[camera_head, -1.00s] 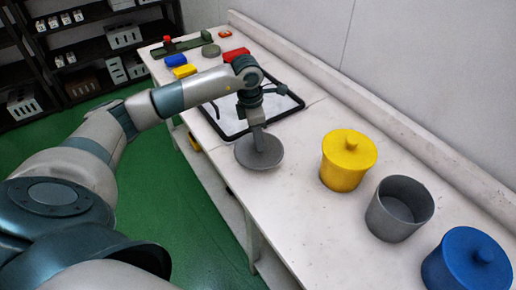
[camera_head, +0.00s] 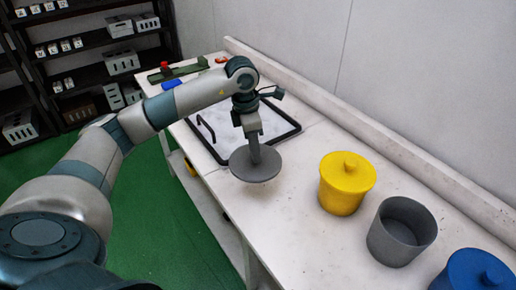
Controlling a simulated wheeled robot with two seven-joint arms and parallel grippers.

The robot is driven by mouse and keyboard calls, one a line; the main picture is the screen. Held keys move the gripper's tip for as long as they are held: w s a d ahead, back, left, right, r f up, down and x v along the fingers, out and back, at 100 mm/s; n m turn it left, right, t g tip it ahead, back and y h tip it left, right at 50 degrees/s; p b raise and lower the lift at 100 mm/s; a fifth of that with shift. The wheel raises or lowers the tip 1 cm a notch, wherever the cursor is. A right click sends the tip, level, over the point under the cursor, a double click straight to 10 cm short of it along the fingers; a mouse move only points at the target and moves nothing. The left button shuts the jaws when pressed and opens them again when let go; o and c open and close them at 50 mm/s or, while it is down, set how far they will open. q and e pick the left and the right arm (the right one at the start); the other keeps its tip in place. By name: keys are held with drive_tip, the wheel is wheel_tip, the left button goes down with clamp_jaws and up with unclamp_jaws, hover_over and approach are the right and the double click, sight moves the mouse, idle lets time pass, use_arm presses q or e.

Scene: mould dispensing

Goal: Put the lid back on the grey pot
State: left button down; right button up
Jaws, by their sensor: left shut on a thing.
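The grey pot (camera_head: 394,243) stands open on the white table at the right, between the yellow pot and the blue pot. Its inside shows empty. The grey lid (camera_head: 254,168) is a round disc held flat by my left gripper (camera_head: 255,148), which is shut on it from above. The lid appears to be above the table, near its front edge and left of the yellow pot. My fingers hide the lid's knob. My right gripper is not in view.
A yellow pot with its lid on (camera_head: 343,190) stands between the held lid and the grey pot. A blue lidded pot (camera_head: 465,275) is at the lower right. A black-rimmed tray (camera_head: 290,134) lies behind my gripper. A raised ledge (camera_head: 400,154) runs along the wall.

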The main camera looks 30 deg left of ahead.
use_arm(q)
drive_tip(key=shift+d, duration=0.15)
drive_tip(key=shift+d+m, duration=0.2)
drive_tip(key=shift+m, duration=0.1)
drive_tip(key=s+d+m+g, duration=0.1)
drive_tip(key=s+d+m, duration=0.5)
drive_tip(key=m, duration=0.7)
drive_tip(key=s+d+r+m+g+y, duration=0.1)
drive_tip(key=s+d+m, duration=0.6)
drive_tip(key=m, duration=0.6)
drive_tip(key=shift+d, duration=1.1)
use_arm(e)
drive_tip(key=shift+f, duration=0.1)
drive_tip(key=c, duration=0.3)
use_arm(q)
drive_tip(key=shift+s, duration=0.15)
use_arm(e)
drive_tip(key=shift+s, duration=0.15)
